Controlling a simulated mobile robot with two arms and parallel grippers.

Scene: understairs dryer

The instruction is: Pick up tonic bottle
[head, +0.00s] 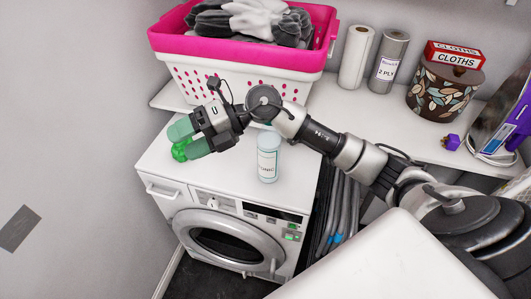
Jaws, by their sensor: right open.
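The tonic bottle (268,163) is a pale blue bottle with a white label. It stands upright on the white top of the dryer, near its front edge. My right arm reaches in from the right and passes behind or over the bottle's top. My right gripper (187,140) with its green fingertips is to the left of the bottle and apart from it. Its fingers are open and point left, away from the bottle. My left gripper is not in view.
A bright green object (180,151) sits by my right fingertips; whether they touch is unclear. A pink and white laundry basket (235,62), paper rolls (355,58), a patterned pot (442,92) and a purple item (451,142) stand on the shelf behind. The dryer's front-left top (215,175) is clear.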

